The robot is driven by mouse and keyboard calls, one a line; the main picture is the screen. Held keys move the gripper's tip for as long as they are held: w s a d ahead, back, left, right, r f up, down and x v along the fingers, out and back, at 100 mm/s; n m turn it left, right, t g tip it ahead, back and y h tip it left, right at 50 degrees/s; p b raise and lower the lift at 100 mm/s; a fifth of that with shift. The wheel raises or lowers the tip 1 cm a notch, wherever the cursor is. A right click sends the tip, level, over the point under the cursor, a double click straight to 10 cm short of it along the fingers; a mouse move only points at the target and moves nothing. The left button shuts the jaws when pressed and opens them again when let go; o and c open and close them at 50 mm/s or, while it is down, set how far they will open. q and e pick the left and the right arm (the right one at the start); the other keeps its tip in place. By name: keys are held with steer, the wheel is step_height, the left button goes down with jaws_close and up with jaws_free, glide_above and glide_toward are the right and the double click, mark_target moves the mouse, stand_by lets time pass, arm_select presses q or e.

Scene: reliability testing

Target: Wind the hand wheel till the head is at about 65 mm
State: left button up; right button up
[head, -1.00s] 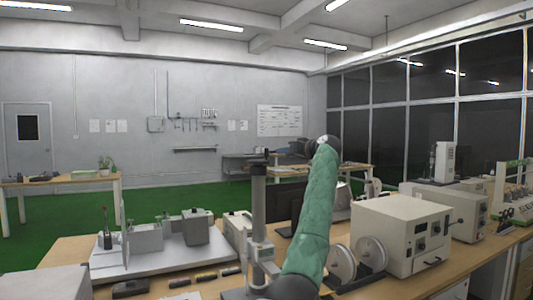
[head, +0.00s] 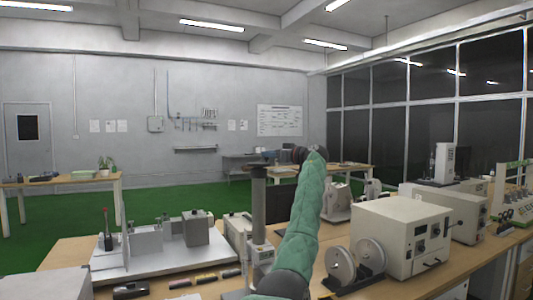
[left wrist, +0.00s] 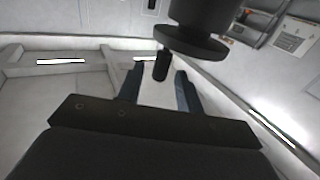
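A grey upright column (head: 258,205) stands on the bench in front of me, with a light head (head: 262,252) low on it. The dark hand wheel (head: 257,165) is on its top, partly hidden; it shows large in the left wrist view (left wrist: 197,32). A short dark handle (left wrist: 161,66) sticks out from the wheel. My left gripper (head: 273,154) is at the column's top. In the left wrist view its two fingers (left wrist: 161,88) stand on either side of the handle, with visible gaps. No scale reading is legible. My right gripper is out of view.
A grey fixture plate (head: 165,262) with blocks lies left of the column, with small tools in front. A beige box instrument (head: 402,235) and two round discs (head: 355,260) stand to the right. A dark monitor (head: 281,202) is behind the column.

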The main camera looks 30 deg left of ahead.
arm_select(q)
steer(key=shift+w+a, duration=0.2)
steer(key=shift+a, duration=1.05)
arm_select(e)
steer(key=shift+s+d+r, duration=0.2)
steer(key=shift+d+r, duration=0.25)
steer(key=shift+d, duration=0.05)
arm_select(q)
steer(key=shift+c, duration=0.5)
jaws_close()
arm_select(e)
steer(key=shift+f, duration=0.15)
